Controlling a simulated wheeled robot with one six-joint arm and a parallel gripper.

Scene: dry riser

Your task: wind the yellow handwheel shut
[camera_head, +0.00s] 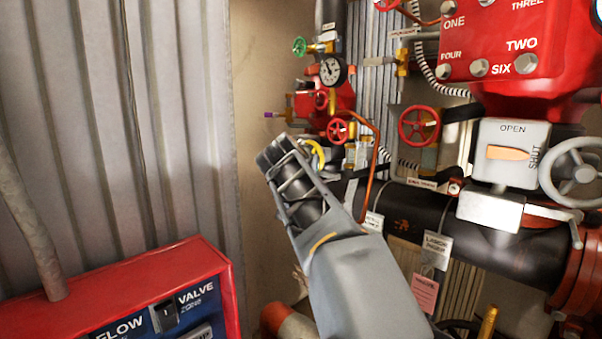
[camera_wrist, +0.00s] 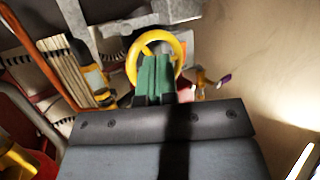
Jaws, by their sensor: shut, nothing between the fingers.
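The yellow handwheel (camera_wrist: 178,46) shows in the wrist view at top centre, its rim and a spoke in sight. My gripper (camera_wrist: 154,78) is shut, its green finger pads together with nothing between them. The fingers overlap the lower middle of the wheel in that view; I cannot tell whether they touch it. In the head view only a yellow arc of the handwheel (camera_head: 318,152) shows, just behind my arm's end. The fingers are hidden there by my own wrist.
Red handwheels (camera_head: 419,125) and (camera_head: 337,131) another red handwheel sit nearby. A pressure gauge (camera_head: 333,70) and a green handwheel (camera_head: 299,47) are above. A black pipe (camera_head: 480,245) runs right. A red panel box (camera_head: 120,295) stands at lower left.

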